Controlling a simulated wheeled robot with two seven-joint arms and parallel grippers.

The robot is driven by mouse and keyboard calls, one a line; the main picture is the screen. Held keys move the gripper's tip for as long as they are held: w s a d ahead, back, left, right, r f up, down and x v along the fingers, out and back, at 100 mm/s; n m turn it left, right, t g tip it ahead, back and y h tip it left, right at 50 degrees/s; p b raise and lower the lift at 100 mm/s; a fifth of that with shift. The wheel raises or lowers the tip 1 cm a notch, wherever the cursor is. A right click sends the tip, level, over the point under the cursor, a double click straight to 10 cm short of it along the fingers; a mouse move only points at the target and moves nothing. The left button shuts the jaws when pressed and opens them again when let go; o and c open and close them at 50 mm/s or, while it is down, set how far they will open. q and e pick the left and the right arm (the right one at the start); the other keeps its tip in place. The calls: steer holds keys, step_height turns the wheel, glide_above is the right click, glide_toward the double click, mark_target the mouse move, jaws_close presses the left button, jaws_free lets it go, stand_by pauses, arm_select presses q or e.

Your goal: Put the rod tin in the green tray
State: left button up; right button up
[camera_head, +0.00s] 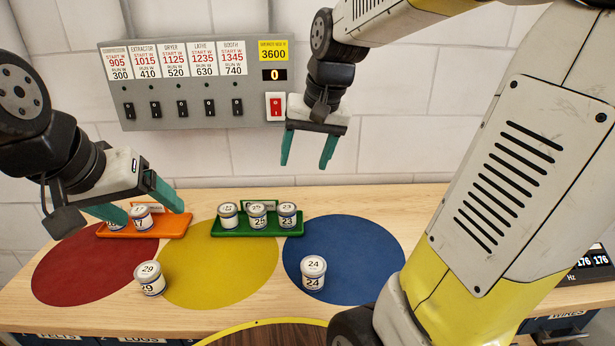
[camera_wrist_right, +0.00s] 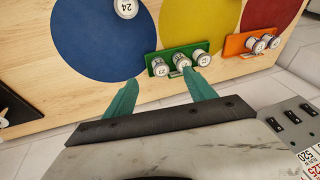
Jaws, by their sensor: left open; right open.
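No tin in view reads as rod; the tins show only numbers. The green tray (camera_head: 222,233) stands at the back middle with three white tins in it, among them tin 25 (camera_head: 257,217) and tin 23 (camera_head: 287,217). Tin 29 (camera_head: 150,280) stands alone between the red and yellow discs. Tin 24 (camera_head: 313,274) stands alone on the blue disc. My left gripper (camera_head: 152,212) is open over the orange tray (camera_head: 173,226), its fingers near the tins there. My right gripper (camera_head: 305,165) is open and empty above and behind the green tray, which shows in the right wrist view (camera_wrist_right: 206,47).
A grey switch panel (camera_head: 190,85) with a red switch hangs on the wall behind. Yellow disc (camera_head: 225,275), red disc (camera_head: 85,270) and blue disc (camera_head: 345,250) are largely bare. A yellow-rimmed round top is at the front. My right arm covers the bench's right side.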

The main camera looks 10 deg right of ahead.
steer(key=s+n+t, duration=0.2)
steer(key=s, duration=1)
steer(key=shift+r+t, duration=0.25)
steer(key=shift+t, duration=0.15)
